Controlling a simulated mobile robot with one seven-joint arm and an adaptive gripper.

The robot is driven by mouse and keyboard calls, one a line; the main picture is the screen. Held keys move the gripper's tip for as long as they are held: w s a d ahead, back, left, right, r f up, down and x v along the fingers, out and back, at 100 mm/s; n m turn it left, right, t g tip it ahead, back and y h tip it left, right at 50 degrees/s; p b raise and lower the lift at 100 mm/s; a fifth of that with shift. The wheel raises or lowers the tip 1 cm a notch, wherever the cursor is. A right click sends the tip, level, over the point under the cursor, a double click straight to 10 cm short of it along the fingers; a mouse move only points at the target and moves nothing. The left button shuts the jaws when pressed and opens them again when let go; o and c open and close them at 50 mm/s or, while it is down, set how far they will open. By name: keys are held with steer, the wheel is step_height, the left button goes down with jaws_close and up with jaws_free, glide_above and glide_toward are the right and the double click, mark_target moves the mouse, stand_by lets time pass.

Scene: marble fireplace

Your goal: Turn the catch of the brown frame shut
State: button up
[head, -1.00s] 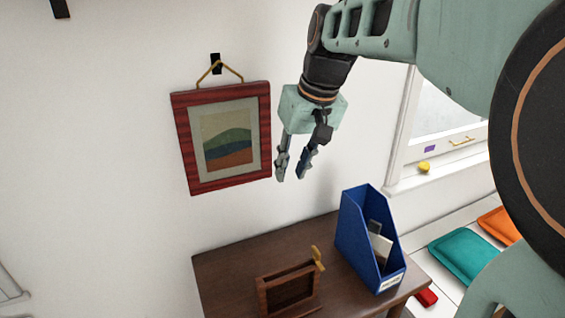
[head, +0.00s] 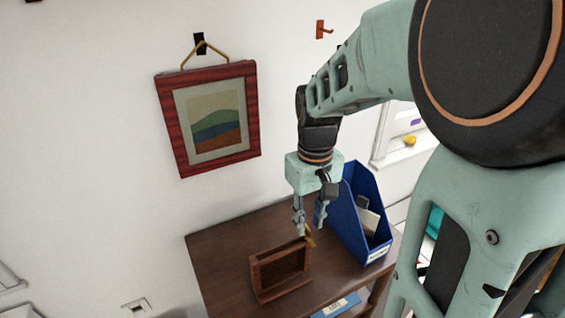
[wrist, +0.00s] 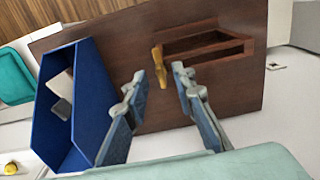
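The brown frame (head: 277,271) stands on the dark wooden table, with its open recess facing the front. Its brass catch (head: 309,238) sticks out at its upper right corner. In the wrist view the frame (wrist: 205,52) lies beyond my fingertips and the catch (wrist: 159,65) shows at its left end, between the fingers in the picture. My gripper (head: 309,228) points down just above the catch, with its fingers apart and nothing held. Whether a finger touches the catch I cannot tell.
A blue magazine file (head: 352,222) with papers stands close to the right of my gripper on the table (head: 222,262). A red-framed picture (head: 166,125) hangs on the wall behind. The table's left part is clear.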

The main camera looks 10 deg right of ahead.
steer(key=shift+f, duration=0.85)
steer(key=shift+c, duration=0.4)
jaws_close()
